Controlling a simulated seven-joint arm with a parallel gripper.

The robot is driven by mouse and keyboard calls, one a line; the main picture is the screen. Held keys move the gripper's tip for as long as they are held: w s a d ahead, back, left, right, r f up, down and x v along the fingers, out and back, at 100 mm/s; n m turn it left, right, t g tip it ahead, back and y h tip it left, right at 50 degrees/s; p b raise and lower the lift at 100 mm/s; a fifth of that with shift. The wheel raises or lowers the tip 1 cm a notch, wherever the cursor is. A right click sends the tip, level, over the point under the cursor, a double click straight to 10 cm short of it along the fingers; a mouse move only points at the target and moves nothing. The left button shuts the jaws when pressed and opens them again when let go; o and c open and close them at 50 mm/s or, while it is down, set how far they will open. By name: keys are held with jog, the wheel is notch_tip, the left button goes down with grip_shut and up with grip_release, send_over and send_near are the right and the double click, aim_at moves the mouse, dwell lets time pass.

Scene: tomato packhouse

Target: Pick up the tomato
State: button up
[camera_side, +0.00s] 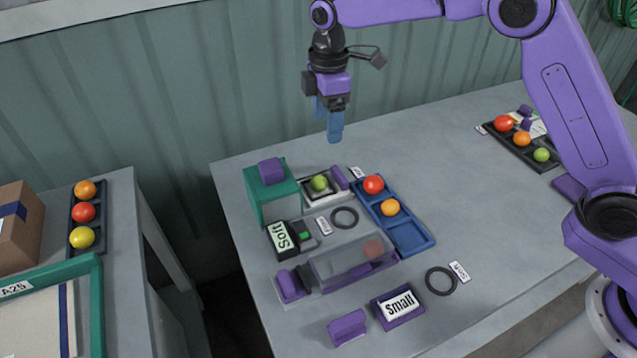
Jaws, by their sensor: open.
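Several tomatoes are in view. On the main table, a red tomato (373,184) and an orange one (390,207) sit in a blue tray (414,237). A green tomato (320,183) sits in a small light tray (318,201) to their left. A reddish tomato (373,248) shows dimly inside a clear cover (335,264). Which tomato the task means cannot be told. My gripper (334,138) is open and empty, its blue fingers pointing down, above the table's back edge, higher than and behind the trays.
A teal box (262,205) with a purple block, a "Soft" sign (284,236) and a "Small" sign (399,305) surround the trays. Black rings (441,269) lie flat. A black tray (528,153) with tomatoes is at right. Another black tray (74,225) stands on the left table.

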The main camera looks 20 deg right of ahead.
jog(key=w+f, duration=0.2)
jog(key=w, duration=0.2)
send_over(319, 178)
jog(key=f, duration=1.1)
jog(key=shift+s+f, duration=0.2)
jog(key=shift+f, duration=0.2)
jog(key=shift+w+a+f, duration=0.1)
jog(key=shift+f, duration=1.35)
jog(key=shift+w+f, duration=0.1)
jog(key=shift+f, duration=1.3)
jog(key=c, duration=0.8)
